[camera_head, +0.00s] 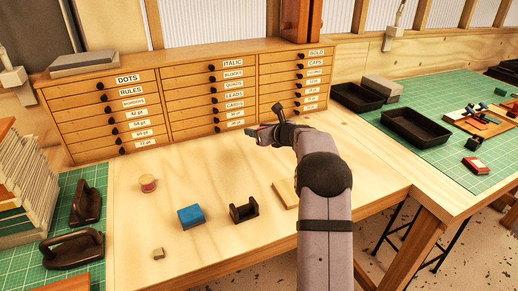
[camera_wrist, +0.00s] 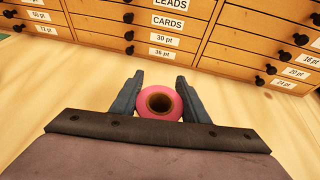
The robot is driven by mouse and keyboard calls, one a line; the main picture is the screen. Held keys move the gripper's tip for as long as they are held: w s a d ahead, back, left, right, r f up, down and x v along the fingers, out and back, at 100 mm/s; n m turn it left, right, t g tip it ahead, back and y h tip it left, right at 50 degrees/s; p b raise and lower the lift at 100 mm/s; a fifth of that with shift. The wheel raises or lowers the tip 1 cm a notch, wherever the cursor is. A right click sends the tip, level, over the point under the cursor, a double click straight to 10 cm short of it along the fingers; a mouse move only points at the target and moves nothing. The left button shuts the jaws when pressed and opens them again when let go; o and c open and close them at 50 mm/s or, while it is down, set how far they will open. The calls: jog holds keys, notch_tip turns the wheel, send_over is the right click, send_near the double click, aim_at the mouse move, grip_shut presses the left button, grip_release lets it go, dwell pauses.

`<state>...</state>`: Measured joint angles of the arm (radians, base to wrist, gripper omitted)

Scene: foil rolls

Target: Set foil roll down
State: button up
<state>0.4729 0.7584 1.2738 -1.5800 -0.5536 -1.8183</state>
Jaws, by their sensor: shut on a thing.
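A pink foil roll (camera_wrist: 160,88) with a tan core and dark centre hole sits between the two fingers of my gripper (camera_wrist: 160,76) in the wrist view. One open end of the roll faces that camera. In the head view my gripper (camera_head: 258,134) is in front of the drawer cabinet, above the rear of the wooden bench. Only a small reddish patch of the held roll shows there. Another roll (camera_head: 148,183), reddish with a pale gold end, stands upright at the bench's left. I cannot tell the gap between the held roll and the bench.
The drawer cabinet (camera_head: 195,97) closes off the back. On the bench (camera_head: 215,265) are a blue block (camera_head: 191,216), a dark holder (camera_head: 243,210), a small tan block (camera_head: 158,253) and a flat wooden piece (camera_head: 284,195) beside my arm. Black trays (camera_head: 414,130) stand right.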

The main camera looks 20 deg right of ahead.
aim_at(259, 153)
jog(key=shift+f, duration=3.05)
jog(key=shift+f, duration=0.15)
jog(key=o, duration=1.1)
jog(key=shift+r, duration=0.2)
jog(key=shift+s+d+r+b, duration=0.1)
jog(key=shift+s+b, duration=0.3)
jog(key=shift+s, duration=0.1)
jog(key=b+v, duration=0.3)
jog(key=v, duration=0.8)
